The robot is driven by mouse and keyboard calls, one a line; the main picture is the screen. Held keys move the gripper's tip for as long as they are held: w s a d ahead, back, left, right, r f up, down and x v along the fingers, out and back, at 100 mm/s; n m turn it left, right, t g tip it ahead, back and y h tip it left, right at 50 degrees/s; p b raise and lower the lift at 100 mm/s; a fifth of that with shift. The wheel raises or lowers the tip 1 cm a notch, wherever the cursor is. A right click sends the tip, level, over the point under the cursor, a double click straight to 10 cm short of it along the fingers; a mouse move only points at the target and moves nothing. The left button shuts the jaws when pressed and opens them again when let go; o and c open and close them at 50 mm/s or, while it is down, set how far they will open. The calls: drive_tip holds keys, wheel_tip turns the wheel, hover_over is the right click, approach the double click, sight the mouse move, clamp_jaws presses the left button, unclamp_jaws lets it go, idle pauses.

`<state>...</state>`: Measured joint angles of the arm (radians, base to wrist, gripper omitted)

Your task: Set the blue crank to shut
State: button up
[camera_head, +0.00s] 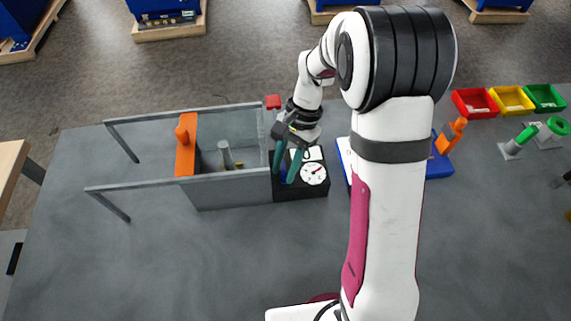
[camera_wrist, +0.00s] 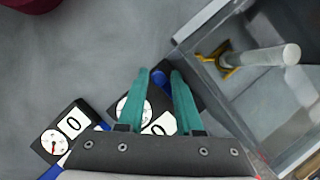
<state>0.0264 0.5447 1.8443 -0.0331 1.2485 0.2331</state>
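The blue crank (camera_wrist: 159,77) is partly visible between my fingertips in the wrist view, on a black box that carries a round dial (camera_wrist: 122,107) and a white panel reading 0. In the head view the black box (camera_head: 316,190) stands at the right end of a grey frame, its white dial showing a red needle. The blue crank (camera_head: 284,177) sits low at its left side. My gripper (camera_head: 283,180) points down with its two teal fingers apart, one on each side of the crank. My gripper also shows in the wrist view (camera_wrist: 159,72). Finger contact is not clear.
A grey frame (camera_head: 235,193) with an orange handle (camera_head: 186,145) stands left of the box. A second dial box (camera_wrist: 45,152) lies nearby in the wrist view. Red (camera_head: 476,103), yellow (camera_head: 511,100) and green bins (camera_head: 545,98) stand at the far right. The front table is clear.

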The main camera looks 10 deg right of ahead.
drive_tip(key=shift+o, duration=1)
